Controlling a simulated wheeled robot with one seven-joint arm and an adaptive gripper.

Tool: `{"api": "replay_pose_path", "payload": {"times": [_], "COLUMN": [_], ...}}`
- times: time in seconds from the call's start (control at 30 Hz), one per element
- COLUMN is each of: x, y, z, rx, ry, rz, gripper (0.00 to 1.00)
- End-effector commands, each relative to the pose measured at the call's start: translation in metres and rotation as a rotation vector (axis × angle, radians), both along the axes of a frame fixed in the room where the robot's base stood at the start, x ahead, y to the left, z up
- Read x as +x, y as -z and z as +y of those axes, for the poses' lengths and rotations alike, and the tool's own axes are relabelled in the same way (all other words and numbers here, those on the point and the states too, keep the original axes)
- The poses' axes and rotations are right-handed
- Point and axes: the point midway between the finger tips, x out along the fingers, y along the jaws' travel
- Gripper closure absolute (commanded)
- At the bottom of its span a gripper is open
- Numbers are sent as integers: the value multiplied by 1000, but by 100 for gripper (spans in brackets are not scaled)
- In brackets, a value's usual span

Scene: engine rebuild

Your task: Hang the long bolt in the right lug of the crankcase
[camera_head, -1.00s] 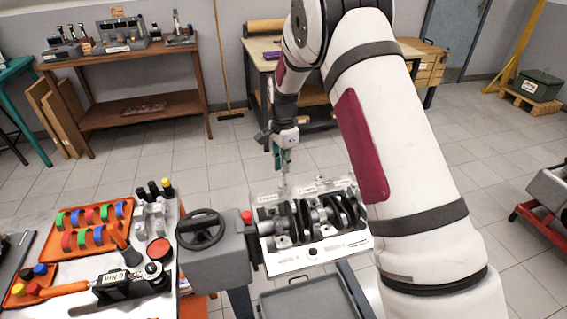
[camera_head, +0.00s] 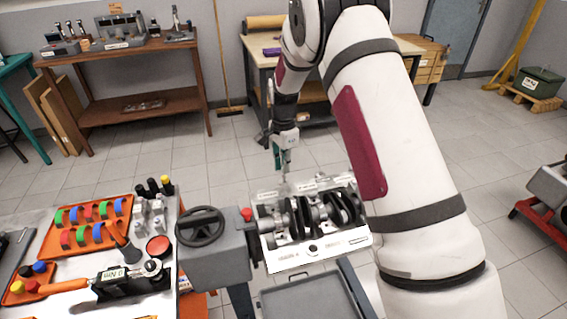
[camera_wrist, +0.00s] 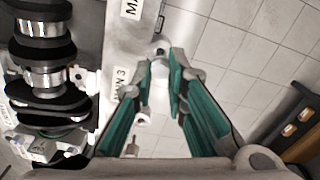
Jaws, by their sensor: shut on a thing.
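The crankcase (camera_head: 315,250) is a pale block with a dark crankshaft lying in it. In the wrist view its pale edge (camera_wrist: 118,55) runs beside my gripper, with small labels on it. My gripper (camera_wrist: 166,68) has teal fingers, closed close together just off that edge. It is shut on the long bolt, which is mostly hidden between the fingertips. A small round grey lug-like part (camera_wrist: 160,46) with a dark centre lies at the fingertips; I cannot tell whether the bolt is in it. Another pale lug (camera_wrist: 143,120) shows lower down. In the head view my gripper (camera_head: 284,172) hangs at the crankcase's far edge.
A grey handwheel unit (camera_head: 215,250) stands left of the crankcase. A tool table (camera_head: 60,300) with an orange tray of coloured rings (camera_head: 92,248) is at the left. A grey tray (camera_head: 310,300) sits below the crankcase.

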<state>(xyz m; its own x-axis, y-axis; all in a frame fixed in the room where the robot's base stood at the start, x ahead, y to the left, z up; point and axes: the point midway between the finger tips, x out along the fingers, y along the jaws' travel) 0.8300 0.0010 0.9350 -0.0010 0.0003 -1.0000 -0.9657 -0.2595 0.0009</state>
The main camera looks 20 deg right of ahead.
Motion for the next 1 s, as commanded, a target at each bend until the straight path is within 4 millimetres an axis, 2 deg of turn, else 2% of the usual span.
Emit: {"api": "replay_pose_path", "payload": {"times": [1.0], "x": [0], "y": [14], "z": [0], "rx": [0], "ry": [0], "rz": [0], "gripper": [100]}}
